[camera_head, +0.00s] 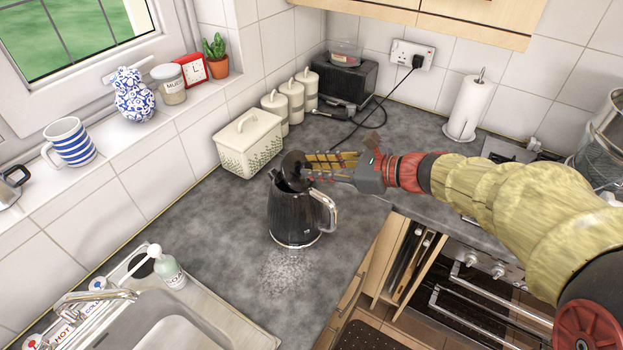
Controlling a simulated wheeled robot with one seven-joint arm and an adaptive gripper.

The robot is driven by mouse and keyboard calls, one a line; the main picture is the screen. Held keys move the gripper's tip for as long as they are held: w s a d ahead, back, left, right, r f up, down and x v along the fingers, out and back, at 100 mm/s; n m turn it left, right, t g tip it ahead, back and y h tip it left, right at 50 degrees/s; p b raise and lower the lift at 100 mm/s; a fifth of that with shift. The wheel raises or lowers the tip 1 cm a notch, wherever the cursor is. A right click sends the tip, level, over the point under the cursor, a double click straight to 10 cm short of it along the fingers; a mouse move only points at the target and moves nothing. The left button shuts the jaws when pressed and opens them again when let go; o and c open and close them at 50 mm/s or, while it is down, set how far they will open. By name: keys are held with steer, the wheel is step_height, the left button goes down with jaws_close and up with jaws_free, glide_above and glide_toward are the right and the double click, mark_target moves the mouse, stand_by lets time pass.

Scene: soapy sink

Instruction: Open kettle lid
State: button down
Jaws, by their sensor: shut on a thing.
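The black kettle (290,213) stands upright on the grey worktop, with its shiny handle on the right side. Its dark round lid (292,164) is tilted up at the top of the kettle. My gripper (309,166) reaches in from the right at the height of the lid. Its fingers are shut on the lid's right side. The fingertips and the exact contact are partly hidden, and the kettle's opening shows only in part.
A cream bread bin (248,146) and white canisters (291,100) stand behind the kettle. The sink (215,322) with its tap is at front left. A soap bottle (172,272) stands beside the sink. Worktop left of the kettle is clear.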

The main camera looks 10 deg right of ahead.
steer(key=y+b, duration=0.1)
steer(key=b, duration=0.1)
steer(key=s+d+f+t+y+b, duration=0.1)
steer(key=b, duration=0.1)
steer(key=d+t+y+b, duration=0.1)
steer(key=b, duration=0.1)
steer(key=shift+s+f, duration=0.2)
steer(key=shift+f, duration=0.1)
steer(key=t+y+b, duration=0.1)
steer(key=b, duration=0.1)
steer(key=s+d+f+t+y+b, duration=0.1)
steer(key=y+b, duration=0.1)
steer(key=b, duration=0.1)
steer(key=shift+s+d+y, duration=0.15)
steer(key=shift+d+y, duration=0.1)
steer(key=shift+y, duration=0.05)
steer(key=shift+t, duration=0.3)
steer(key=c, duration=1.6)
jaws_free()
steer(key=v, duration=1.2)
steer(key=shift+c, duration=0.3)
